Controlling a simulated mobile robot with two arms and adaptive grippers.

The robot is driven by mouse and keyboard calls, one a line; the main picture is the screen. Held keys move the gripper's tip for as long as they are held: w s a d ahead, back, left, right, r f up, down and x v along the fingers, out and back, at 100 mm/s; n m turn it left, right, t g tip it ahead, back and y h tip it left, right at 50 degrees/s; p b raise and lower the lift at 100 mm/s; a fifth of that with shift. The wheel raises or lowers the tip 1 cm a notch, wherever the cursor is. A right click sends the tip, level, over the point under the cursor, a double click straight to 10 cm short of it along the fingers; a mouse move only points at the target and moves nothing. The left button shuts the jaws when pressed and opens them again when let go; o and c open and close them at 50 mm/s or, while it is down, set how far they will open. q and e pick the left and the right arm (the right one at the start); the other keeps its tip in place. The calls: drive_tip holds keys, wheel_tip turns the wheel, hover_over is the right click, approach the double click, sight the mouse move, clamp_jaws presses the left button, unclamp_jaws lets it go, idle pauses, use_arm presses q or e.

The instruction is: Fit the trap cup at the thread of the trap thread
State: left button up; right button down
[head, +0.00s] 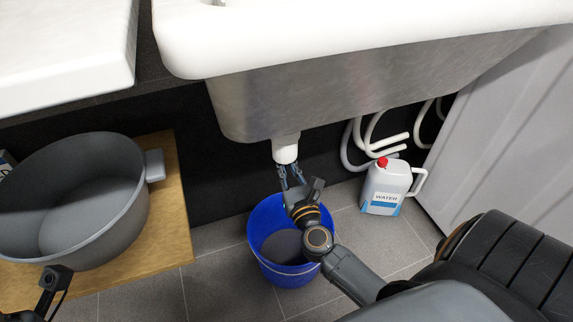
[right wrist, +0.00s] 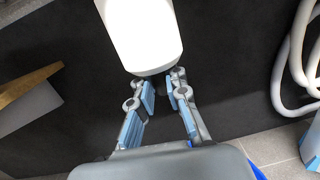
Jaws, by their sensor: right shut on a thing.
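The white trap cup (head: 286,155) is under the sink basin, at the lower end of the white drain piece. It also shows at the top of the right wrist view (right wrist: 142,38), large and pale. My right gripper (head: 284,172) is below it, with its fingertips at the cup's lower end, shut on it. The trap thread is not distinct; the cup and the basin hide it, and I cannot tell how far the two are joined. Part of my left gripper (head: 55,277) shows at the lower left; its fingers are not clear.
A blue bucket (head: 262,257) stands on the tiles below my right gripper. A water canister (head: 384,190) and white hoses (head: 350,148) are to the right. A grey pot (head: 75,215) sits on a wooden board (head: 170,225) at left. The metal basin (head: 350,98) is close overhead.

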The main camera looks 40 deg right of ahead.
drive_tip(key=c, duration=1.3)
unclamp_jaws()
drive_tip(key=shift+r, duration=0.15)
drive_tip(key=shift+o, duration=0.2)
drive_tip(key=v, duration=1.2)
